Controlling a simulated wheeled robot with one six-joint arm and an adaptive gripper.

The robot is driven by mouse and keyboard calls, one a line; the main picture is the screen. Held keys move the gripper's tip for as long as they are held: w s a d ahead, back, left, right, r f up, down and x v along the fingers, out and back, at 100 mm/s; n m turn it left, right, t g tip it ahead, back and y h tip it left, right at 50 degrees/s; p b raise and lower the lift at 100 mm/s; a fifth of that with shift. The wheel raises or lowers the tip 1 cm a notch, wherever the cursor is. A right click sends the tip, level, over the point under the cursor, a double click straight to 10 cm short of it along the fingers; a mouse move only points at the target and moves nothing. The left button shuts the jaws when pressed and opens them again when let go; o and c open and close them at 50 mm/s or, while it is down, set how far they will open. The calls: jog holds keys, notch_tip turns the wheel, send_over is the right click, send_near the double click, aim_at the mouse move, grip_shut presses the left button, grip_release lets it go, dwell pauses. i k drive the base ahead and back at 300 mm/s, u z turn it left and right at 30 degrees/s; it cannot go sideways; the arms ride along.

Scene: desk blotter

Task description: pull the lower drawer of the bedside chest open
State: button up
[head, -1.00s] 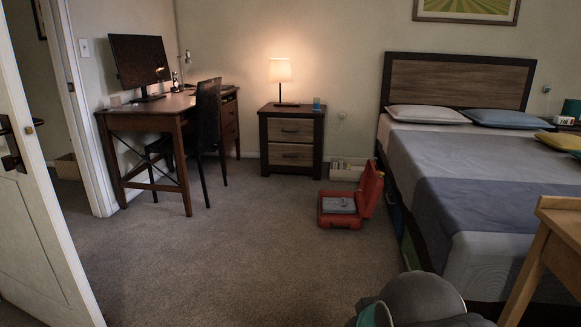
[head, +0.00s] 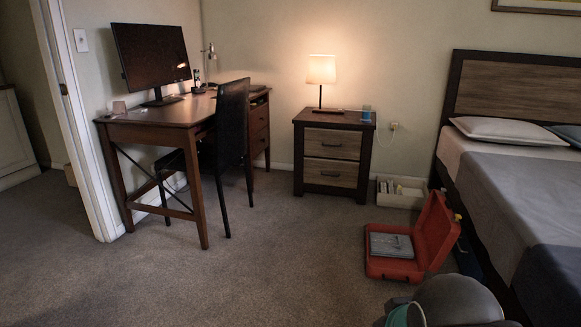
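The bedside chest (head: 371,165) stands against the back wall between the desk and the bed. It has a dark frame and two wood-grain drawers, each with a dark handle. The lower drawer (head: 318,174) looks shut, flush with the upper drawer (head: 318,145). A lit lamp (head: 321,72) and a small blue cup (head: 366,113) are on its top. Part of my own arm, grey with a teal ring, shows at the bottom right, well short of the chest. My gripper is not in view.
An open red toolbox (head: 437,230) lies on the floor right of the chest's front. A pale bin (head: 400,199) sits beside the chest. The desk (head: 150,131) and chair (head: 233,120) are left, the bed (head: 500,190) right. The middle carpet is clear.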

aim_at(317, 169)
jog(key=i, duration=4.1)
jog(key=u, duration=0.45)
